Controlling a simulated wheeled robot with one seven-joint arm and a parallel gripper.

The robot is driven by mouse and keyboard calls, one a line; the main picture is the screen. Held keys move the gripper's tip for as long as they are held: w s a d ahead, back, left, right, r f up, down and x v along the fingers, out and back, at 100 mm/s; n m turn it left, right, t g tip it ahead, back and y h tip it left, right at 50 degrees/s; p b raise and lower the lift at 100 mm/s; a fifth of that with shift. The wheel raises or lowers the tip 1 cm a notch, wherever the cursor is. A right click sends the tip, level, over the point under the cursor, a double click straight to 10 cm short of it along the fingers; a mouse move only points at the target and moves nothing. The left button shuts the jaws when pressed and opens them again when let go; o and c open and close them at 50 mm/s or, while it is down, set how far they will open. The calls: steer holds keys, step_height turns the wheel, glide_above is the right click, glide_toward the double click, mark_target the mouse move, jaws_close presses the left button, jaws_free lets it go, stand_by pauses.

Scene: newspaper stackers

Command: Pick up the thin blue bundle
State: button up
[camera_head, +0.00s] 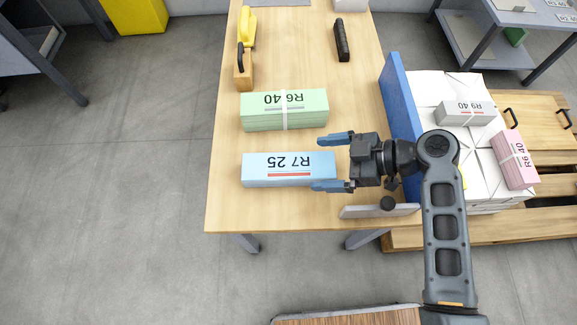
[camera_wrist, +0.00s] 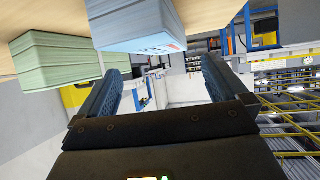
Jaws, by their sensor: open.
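The light blue bundle (camera_head: 280,174), marked R7 25, lies flat near the front of the wooden table. In the wrist view its stacked edge (camera_wrist: 128,20) shows at the top, beyond my fingers. My gripper (camera_head: 325,162) is at the right end of the blue bundle, pointing left. Its two blue fingers are spread apart with nothing between them. The nearer finger overlaps the bundle's right end in the head view; I cannot tell whether it touches. The fingers also show apart in the wrist view (camera_wrist: 163,90).
A green bundle (camera_head: 284,109), marked R6 40, lies just behind the blue one. A yellow-handled tool (camera_head: 246,30) and a black object (camera_head: 342,40) lie farther back. A blue upright panel (camera_head: 398,95) borders the table's right side, beside a pallet stack with a pink bundle (camera_head: 514,159).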

mark_target(291, 165)
steer(key=x, duration=0.7)
steer(key=shift+w+a+p, duration=0.15)
steer(key=shift+a+p, duration=0.2)
steer(key=c, duration=1.5)
